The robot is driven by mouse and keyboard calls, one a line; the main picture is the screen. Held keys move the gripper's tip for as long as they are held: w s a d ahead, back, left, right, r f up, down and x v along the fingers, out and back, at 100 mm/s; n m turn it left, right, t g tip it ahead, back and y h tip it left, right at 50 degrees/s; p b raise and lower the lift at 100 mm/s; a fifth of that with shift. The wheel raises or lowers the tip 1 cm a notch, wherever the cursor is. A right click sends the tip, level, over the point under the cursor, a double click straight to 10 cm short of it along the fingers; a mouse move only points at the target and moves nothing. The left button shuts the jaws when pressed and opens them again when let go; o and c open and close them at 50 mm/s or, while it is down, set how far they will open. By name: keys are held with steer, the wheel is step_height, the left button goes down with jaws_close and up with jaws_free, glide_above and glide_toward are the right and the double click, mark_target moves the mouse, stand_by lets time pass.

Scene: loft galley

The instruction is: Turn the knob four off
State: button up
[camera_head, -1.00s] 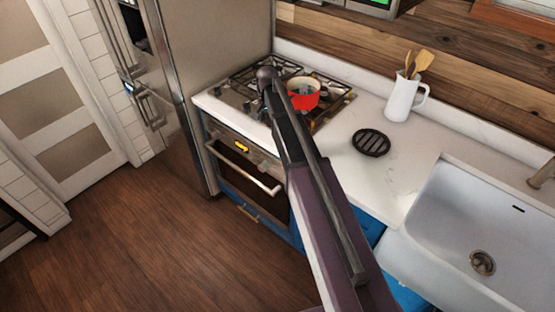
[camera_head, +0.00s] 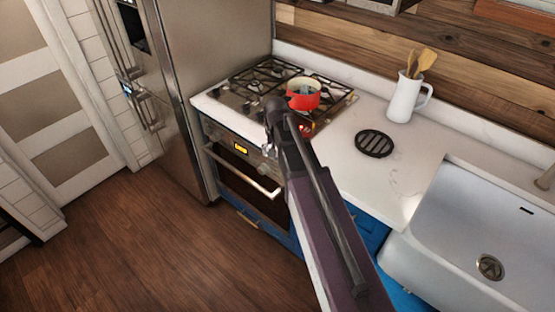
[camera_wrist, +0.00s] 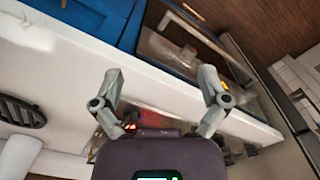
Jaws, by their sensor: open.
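The stove's cooktop (camera_head: 245,84) is set in the white counter, with the oven (camera_head: 241,180) below it. The oven front has a lit yellow display (camera_head: 240,148). A red glow shows at the cooktop's front right, partly behind my arm, and also in the wrist view. My gripper (camera_wrist: 160,76) is open and empty, its two fingers spread above the counter's front edge in the wrist view. In the head view my arm hides most of it, near the right end of the oven's front panel. I cannot pick out knob four or its setting.
A red pot (camera_head: 303,94) stands on the right burners. A round black trivet (camera_head: 374,144) and a white jug (camera_head: 404,98) with wooden utensils are on the counter, left of the sink (camera_head: 470,225). The oven handle (camera_head: 243,172) sticks out. The floor in front is clear.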

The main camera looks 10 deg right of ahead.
steer(key=shift+s+f, duration=0.25)
steer(key=shift+s, duration=0.45)
steer(key=s+n, duration=0.3)
steer(key=s, duration=0.9)
steer(key=shift+s+n, duration=0.25)
steer(key=shift+n, duration=0.05)
